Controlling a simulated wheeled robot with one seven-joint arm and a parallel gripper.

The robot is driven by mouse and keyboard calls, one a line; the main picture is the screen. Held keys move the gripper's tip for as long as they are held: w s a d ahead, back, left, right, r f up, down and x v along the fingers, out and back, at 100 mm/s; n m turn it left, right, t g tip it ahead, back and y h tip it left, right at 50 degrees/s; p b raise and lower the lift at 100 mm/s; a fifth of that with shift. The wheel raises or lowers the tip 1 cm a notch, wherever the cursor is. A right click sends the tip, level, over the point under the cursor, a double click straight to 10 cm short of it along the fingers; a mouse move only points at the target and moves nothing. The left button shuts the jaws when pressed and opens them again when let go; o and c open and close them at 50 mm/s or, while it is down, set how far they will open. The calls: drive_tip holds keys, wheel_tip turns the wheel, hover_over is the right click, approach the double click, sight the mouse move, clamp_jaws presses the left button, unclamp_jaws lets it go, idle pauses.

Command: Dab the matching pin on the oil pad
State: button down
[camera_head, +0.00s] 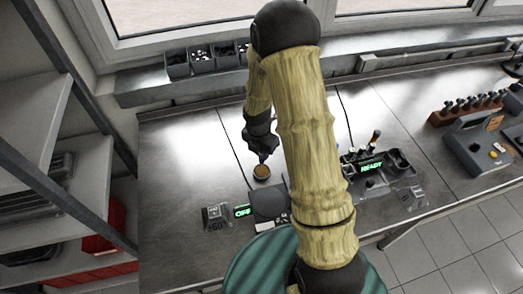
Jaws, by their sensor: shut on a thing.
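The oil pad (261,172) looks like a small round dish with a tan-brown top, standing on the metal bench left of centre. My gripper (263,159) points down right above the pad, its tips at or just over the pad's far edge. It is shut on the pin, which is too small and dark to make out. I cannot tell whether the pin touches the pad. My arm crosses the middle of the view and hides part of the bench.
A dark square plate device (268,203) with a green display stands just in front of the pad. A clear "60°" block (215,216) is left of it. The bench's left part is clear.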

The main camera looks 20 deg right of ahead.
sight(262, 162)
drive_tip(key=shift+f+b, duration=0.9)
drive_tip(key=shift+f, duration=0.3)
drive_tip(key=shift+f+b, duration=1)
drive_tip(key=shift+f, duration=0.45)
drive_tip(key=shift+w+f+b, duration=0.1)
drive_tip(key=shift+f+b, duration=0.3)
drive_tip(key=shift+f, duration=0.55)
idle(0.6)
idle(0.9)
